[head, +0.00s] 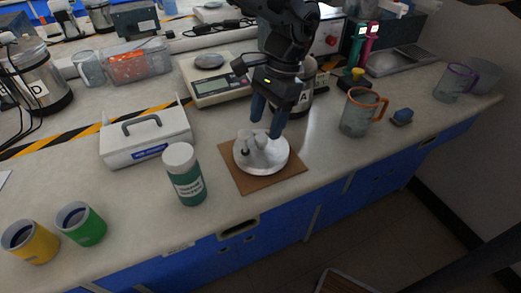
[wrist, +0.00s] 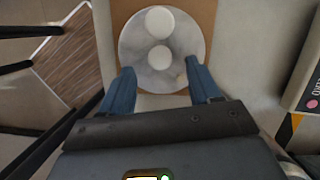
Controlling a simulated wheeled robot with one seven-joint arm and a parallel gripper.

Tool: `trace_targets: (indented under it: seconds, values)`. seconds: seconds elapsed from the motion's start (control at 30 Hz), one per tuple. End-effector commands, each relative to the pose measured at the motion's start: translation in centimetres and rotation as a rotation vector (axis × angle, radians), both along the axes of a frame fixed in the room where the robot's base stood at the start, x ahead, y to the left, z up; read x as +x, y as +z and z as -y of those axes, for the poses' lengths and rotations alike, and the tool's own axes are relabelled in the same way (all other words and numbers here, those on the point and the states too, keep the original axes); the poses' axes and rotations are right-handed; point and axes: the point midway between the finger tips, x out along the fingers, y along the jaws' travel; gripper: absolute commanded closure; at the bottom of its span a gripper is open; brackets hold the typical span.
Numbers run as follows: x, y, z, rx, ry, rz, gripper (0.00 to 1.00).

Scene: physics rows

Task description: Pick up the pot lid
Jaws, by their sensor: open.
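A round pale, glossy disc (head: 275,162) lies on a brown square board (head: 250,184) near the bench's front edge; it looks like the pot lid. Two small white knob-like pieces stand on it; I cannot tell whether they are part of it. The wrist view shows the disc (wrist: 135,55) with the two white round tops near its middle. My gripper (head: 268,118) is open and empty, pointing down just above the disc's back part. In the wrist view, the blue fingers of my gripper (wrist: 158,70) are apart at the disc's near edge, with the nearer white top between and beyond them.
A green-labelled jar (head: 187,178) stands left of the board, with a white handled box (head: 146,138) behind it. A scale (head: 212,84) and a kettle-like vessel marked A (head: 305,97) stand behind. A mug with an orange handle (head: 356,114) stands right. Bench between board and mug is clear.

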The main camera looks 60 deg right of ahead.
Motion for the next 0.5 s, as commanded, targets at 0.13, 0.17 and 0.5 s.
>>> trace_targets:
  seconds: [0.13, 0.17, 0.5]
  values:
    - [0.3, -2.1, -0.6, 0.002, -0.003, 0.000, 0.38]
    - [0.3, -2.5, -0.7, 0.001, -0.002, 0.000, 0.38]
    - [0.5, -3.9, -1.0, -0.001, -0.002, 0.000, 0.38]
